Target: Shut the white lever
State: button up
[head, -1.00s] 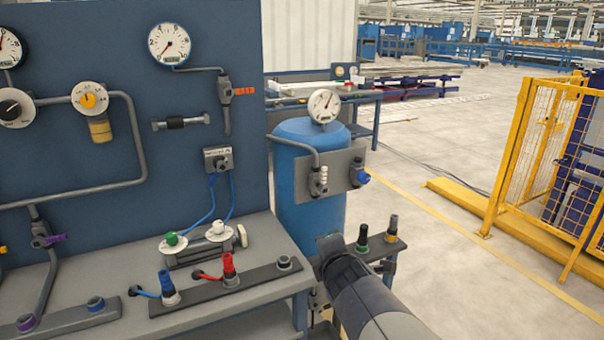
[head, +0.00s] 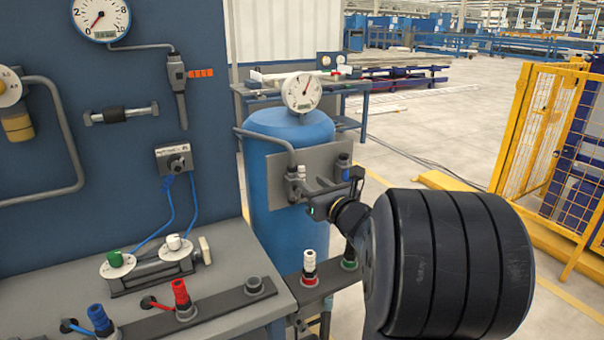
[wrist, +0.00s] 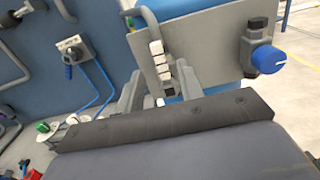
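The white lever (wrist: 157,60) is a short stack of white segments on a valve, mounted on a grey plate (wrist: 205,50) in front of the blue tank. In the head view the lever (head: 301,173) is small and partly hidden, on the left part of the plate. My gripper (head: 325,198) is close in front of the plate, below and right of the lever. In the wrist view my gripper (wrist: 160,88) has its two grey fingers apart, with the lever's lower end showing between them. Contact cannot be told.
A blue knob (wrist: 264,60) sticks out at the plate's right. The blue tank (head: 268,215) carries a gauge (head: 301,92). A peg stand with a white-topped peg (head: 309,265) is below. The bench with white and green knobs (head: 150,268) is left.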

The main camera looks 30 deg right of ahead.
aim_at(303, 176)
jog(key=w, duration=0.6)
jog(key=shift+w+a+p, duration=0.1)
jog(key=shift+w+p, duration=0.15)
jog(key=shift+p, duration=0.15)
jog(key=shift+c, duration=0.4)
grip_shut()
